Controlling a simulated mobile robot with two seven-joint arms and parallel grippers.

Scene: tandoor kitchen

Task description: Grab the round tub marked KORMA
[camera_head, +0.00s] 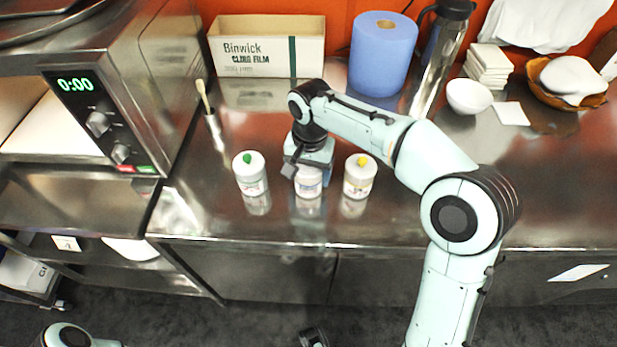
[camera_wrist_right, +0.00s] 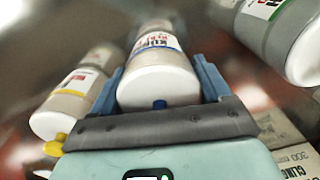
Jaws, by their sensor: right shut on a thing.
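Three round white tubs stand in a row on the steel counter: one with a green knob (camera_head: 250,175), a middle one (camera_head: 308,186), and one with a yellow knob (camera_head: 360,177). My right gripper (camera_head: 312,160) reaches over the middle tub and is shut on it. In the right wrist view, this tub (camera_wrist_right: 158,84) has a blue knob and sits between the two blue fingers. Its label is too blurred to read surely, and I cannot make out KORMA on any tub. A dark piece at the bottom edge of the head view may belong to my left gripper; its jaws are not clear.
A cling film box (camera_head: 267,47), a blue paper roll (camera_head: 382,55) and a steel flask (camera_head: 440,45) stand behind. An oven (camera_head: 110,100) is at left, with a brush in a holder beside it. A white bowl (camera_head: 469,97) is at right. The counter's front strip is clear.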

